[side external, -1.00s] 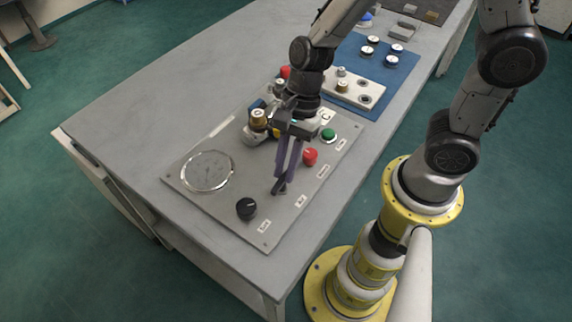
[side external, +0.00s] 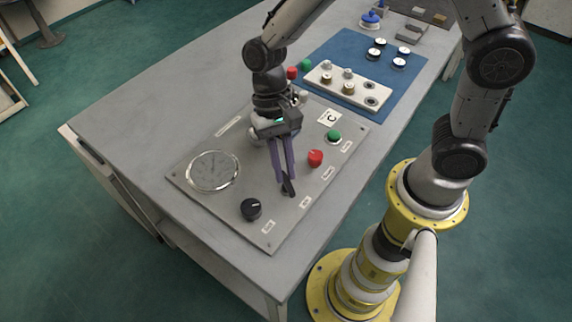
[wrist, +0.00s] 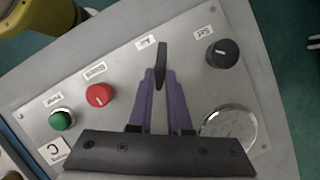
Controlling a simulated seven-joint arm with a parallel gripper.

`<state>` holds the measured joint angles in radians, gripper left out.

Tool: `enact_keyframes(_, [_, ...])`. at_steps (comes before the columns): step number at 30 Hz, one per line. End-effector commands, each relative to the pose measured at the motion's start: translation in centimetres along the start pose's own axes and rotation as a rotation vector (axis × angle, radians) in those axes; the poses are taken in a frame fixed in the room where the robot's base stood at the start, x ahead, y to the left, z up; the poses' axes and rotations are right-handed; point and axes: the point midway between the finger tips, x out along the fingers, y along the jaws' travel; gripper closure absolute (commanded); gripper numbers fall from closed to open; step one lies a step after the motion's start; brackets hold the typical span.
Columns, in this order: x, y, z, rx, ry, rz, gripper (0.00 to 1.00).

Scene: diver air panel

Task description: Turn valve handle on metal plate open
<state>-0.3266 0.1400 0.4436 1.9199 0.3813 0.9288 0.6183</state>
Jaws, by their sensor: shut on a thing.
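The metal plate (side external: 236,205) lies on the table as a grey panel with a gauge, knobs and labels. The valve handle (side external: 291,190) is a small black lever on the plate, beside the "Air" label. In the wrist view the handle (wrist: 161,58) stands out beyond the fingertips, its lower part between them. My gripper (side external: 285,181) reaches down to the plate with its purple fingers closed on the handle. The fingers (wrist: 160,78) also show in the wrist view. The fingers partly hide the handle's base.
On the plate are a round gauge (side external: 213,171), a black knob (side external: 250,209), a red knob (side external: 316,158) and a green button (side external: 334,137), close around my fingers. Behind, a blue mat (side external: 395,85) holds a pale block (side external: 320,88) and several round parts.

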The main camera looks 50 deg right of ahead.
Motion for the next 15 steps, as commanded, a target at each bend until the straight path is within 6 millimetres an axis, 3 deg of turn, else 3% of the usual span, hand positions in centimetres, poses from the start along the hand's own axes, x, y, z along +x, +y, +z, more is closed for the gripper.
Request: enact_keyframes(15, [-0.02, -0.56, 0.08, -0.319, 0.001, 0.132, 1.0])
